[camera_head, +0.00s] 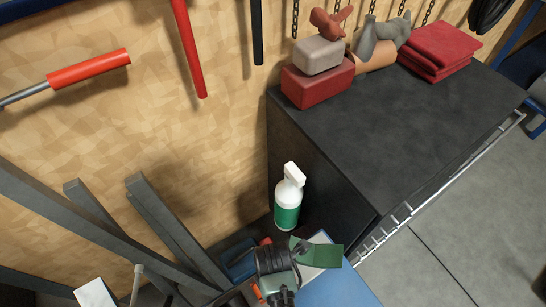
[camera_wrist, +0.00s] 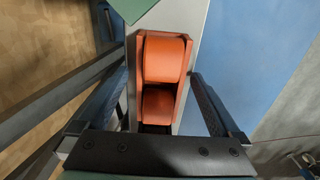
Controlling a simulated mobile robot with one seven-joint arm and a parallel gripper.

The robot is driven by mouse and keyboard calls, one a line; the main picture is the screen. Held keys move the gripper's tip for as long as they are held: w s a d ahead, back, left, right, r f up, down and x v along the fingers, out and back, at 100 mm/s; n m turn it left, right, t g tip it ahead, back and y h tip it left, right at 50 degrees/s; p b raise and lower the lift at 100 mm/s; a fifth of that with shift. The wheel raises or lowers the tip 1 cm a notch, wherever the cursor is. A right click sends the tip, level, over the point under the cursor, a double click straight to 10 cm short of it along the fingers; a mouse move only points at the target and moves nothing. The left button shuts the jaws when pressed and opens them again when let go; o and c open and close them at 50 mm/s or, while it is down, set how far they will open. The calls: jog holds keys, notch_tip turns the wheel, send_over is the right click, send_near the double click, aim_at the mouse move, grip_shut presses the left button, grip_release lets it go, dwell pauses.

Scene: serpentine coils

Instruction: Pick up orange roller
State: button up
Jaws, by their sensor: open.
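An orange roller (camera_wrist: 165,58) shows in the wrist view as a rounded orange piece in an orange housing, with a second rounded part below it. It lies over a pale grey-white strip. My gripper (camera_wrist: 158,72) is open, with one dark finger to the left of the roller and one to the right. Gaps show on both sides; I cannot tell how deep the fingers reach. In the head view, a dark coiled thing and grey-green body at the bottom centre cover that spot, and the roller cannot be made out clearly.
A blue surface (camera_head: 340,288) lies right of the strip, and a green sheet (camera_head: 322,254) lies beside it. A green-and-white spray bottle (camera_head: 287,205) stands behind, against a black cabinet (camera_head: 420,120). Grey beams (camera_head: 165,225) slant at the left. Open floor is at the right.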

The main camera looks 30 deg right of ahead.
grip_shut()
dwell(0.3)
jog(key=shift+r, duration=0.15)
